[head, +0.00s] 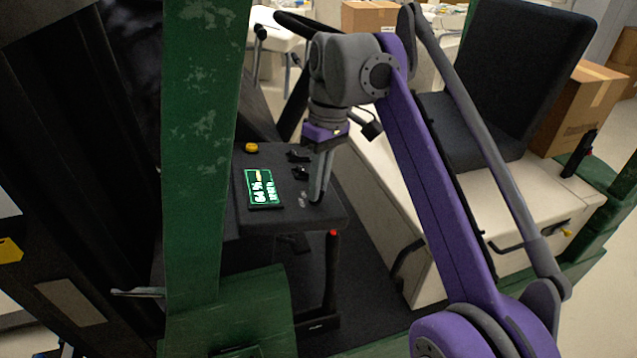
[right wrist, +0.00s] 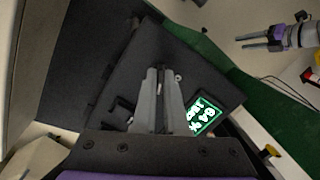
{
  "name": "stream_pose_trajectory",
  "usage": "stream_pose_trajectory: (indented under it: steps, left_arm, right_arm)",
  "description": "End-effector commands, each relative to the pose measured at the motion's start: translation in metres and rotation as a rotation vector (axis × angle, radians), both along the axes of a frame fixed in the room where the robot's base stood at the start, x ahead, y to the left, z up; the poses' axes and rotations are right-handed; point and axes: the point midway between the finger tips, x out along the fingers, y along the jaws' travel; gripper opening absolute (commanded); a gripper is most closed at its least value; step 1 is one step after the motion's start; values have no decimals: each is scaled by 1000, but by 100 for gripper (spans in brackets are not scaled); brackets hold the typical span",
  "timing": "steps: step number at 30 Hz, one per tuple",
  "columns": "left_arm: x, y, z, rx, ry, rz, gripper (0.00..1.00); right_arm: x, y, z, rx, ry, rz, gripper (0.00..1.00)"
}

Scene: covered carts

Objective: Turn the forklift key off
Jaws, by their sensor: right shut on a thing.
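The dark forklift console (head: 300,218) has a lit green screen (head: 262,187), which also shows in the right wrist view (right wrist: 203,116). My right gripper (head: 315,198) points down at the console's right part, its fingers (right wrist: 160,72) close together. It is shut on the key, which the fingers mostly hide. A small silvery piece (head: 303,199) shows beside the fingertips, and a small light ring (right wrist: 178,77) is by them in the right wrist view. Which way the key is turned cannot be seen. My left gripper (right wrist: 238,42) is off to the upper right there, fingers apart and empty.
A yellow knob (head: 251,147) and black switches (head: 300,170) sit on the console. A green post (head: 203,150) stands at left. A red-tipped lever (head: 332,270) rises in front. The black seat (head: 515,85) is at right, with cardboard boxes behind.

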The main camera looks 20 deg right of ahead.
Motion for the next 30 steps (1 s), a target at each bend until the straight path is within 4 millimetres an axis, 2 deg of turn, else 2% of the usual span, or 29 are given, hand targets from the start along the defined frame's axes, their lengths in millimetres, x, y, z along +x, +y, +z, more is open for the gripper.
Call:
stream_pose_trajectory:
  steps: [8, 14, 30]
  left_arm:
    - [1, 0, 4, 0, -2, 0, 50]
    - [4, 0, 13, 0, -7, 0, 50]
    - [16, 0, 47, 0, -31, 0, 50]
  right_arm:
    - [0, 0, 1, 0, -8, 38, 0]
    - [0, 0, 3, 1, -31, 144, 0]
    - [-1, 1, 3, 4, -133, 626, 0]
